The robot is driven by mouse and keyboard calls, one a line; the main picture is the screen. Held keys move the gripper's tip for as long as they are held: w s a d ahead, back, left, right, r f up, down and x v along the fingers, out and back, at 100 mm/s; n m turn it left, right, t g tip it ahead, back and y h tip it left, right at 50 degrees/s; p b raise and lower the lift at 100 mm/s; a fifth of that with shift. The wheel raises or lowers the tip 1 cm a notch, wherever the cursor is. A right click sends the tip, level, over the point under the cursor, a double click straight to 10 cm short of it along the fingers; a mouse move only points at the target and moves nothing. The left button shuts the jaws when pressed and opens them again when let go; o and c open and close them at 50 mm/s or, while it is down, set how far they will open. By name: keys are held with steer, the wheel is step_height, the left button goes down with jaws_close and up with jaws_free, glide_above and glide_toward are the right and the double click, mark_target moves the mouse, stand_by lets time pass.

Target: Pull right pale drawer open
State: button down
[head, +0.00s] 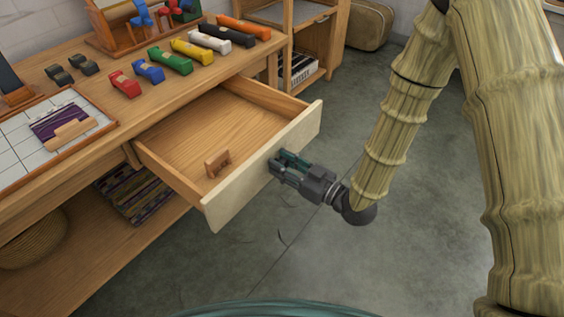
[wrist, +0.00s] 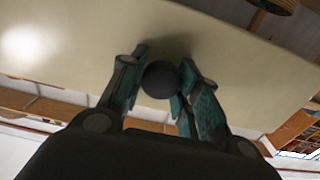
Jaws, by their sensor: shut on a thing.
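The pale-fronted drawer (head: 240,185) stands well out from the wooden bench in the head view, with its inside showing. A small wooden piece (head: 217,163) stands inside it, near the front. My gripper (head: 280,163) is at the outer face of the drawer front, right of its middle. In the wrist view my gripper (wrist: 160,85) has its two fingers around a dark round knob (wrist: 160,80) on the pale front (wrist: 75,40). The knob is hidden by the fingers in the head view.
A tiled board (head: 45,135) with a purple piece lies at the left. Striped textiles (head: 140,190) and a woven basket (head: 30,235) are on the lower shelf. The grey floor (head: 300,240) before the drawer is clear.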

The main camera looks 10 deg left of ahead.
steer(key=c, duration=1.1)
jaws_free()
steer(key=shift+o, duration=0.2)
steer(key=shift+d, duration=0.1)
steer(key=v, duration=1.2)
